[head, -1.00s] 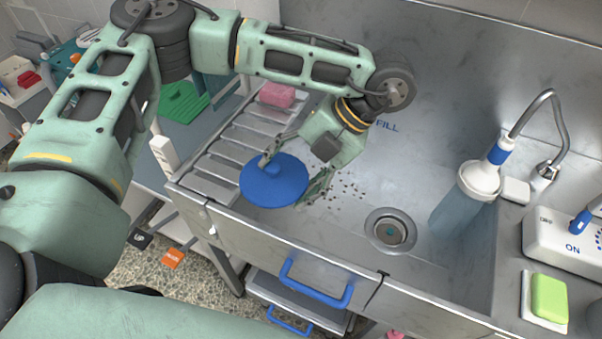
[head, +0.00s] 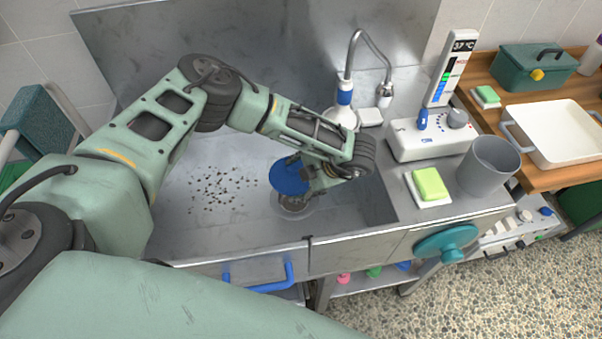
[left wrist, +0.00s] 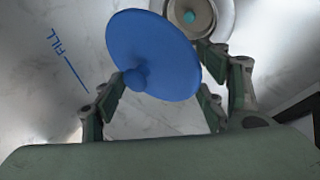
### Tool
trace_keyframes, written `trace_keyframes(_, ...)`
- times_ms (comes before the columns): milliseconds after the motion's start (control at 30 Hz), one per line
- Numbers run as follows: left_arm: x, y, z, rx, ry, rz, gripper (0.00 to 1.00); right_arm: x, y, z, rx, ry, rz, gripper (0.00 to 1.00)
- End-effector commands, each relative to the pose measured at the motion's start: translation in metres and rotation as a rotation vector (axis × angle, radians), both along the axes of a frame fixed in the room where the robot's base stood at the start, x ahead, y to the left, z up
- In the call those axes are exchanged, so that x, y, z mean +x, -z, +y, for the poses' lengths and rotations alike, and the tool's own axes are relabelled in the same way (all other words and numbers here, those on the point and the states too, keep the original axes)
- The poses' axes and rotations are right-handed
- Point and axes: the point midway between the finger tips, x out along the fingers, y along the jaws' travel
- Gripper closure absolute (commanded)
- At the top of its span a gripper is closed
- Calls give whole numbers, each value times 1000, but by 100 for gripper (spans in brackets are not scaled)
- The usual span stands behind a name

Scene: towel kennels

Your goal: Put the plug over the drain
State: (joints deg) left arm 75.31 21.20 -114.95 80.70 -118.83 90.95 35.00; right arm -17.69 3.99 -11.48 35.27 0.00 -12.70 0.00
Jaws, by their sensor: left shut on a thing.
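The plug (head: 287,178) is a blue disc with a small knob, and it also shows large in the left wrist view (left wrist: 155,50). My left gripper (head: 303,176) is shut on the plug and holds it tilted, above the sink floor. The drain (head: 293,204) is a round metal ring in the sink, just below the plug in the head view and partly hidden. In the left wrist view the drain (left wrist: 203,14) shows beyond the plug's upper right edge, still uncovered there. My right gripper is out of view.
Dark specks (head: 220,188) lie on the sink floor to the left. A green sponge (head: 430,184), a grey cup (head: 488,165) and a control box (head: 430,138) are on the right ledge.

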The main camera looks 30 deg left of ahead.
Motion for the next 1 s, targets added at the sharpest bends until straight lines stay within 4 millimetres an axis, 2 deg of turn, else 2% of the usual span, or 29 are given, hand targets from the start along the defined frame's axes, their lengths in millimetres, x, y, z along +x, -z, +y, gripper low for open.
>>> trace_keyframes(333, 1, 18, 1, 0, 7, 0, 61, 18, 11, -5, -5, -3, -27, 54)
trace_keyframes(1000, 0, 85, 1, -1, 5, 0, 61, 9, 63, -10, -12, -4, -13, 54)
